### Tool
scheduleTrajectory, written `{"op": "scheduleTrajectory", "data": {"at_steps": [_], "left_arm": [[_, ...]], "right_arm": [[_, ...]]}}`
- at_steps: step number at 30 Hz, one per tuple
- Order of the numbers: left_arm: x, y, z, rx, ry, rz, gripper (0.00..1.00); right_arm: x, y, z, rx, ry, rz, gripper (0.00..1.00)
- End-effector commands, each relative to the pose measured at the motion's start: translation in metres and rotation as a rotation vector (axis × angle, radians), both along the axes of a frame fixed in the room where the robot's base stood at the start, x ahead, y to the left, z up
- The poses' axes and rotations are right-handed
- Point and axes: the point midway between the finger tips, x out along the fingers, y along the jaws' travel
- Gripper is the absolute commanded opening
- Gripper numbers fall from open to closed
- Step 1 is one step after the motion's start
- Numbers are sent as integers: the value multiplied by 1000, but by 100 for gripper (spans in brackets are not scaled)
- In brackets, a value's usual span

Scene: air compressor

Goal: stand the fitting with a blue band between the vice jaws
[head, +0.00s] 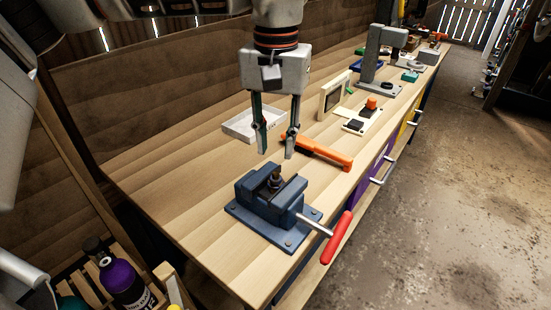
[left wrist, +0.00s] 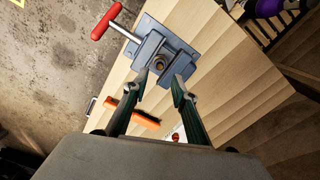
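A blue-grey vice (head: 246,212) with a red-handled bar (head: 339,238) is on the near end of the wooden workbench. My right gripper is not in view.
An orange-and-black tool (head: 318,152) lies behind the vice. A pale shallow tray (head: 240,128) is to its left. A grey stand (head: 372,75) and a cream board with an orange knob (head: 357,120) are further back. A purple bottle (head: 122,280) sits in a crate below left.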

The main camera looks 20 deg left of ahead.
Motion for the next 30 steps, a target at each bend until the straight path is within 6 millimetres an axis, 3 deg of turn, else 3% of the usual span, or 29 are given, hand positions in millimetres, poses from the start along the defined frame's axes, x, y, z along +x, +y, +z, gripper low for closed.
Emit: {"op": "scheduleTrajectory", "data": {"at_steps": [3,9,30], "left_arm": [[0,0,25,0,-4,0,27],[0,0,47,0,-1,-1,27],[0,0,52,0,0,-1,27]], "right_arm": [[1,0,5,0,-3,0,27],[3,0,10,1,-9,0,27],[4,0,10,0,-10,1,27]]}}
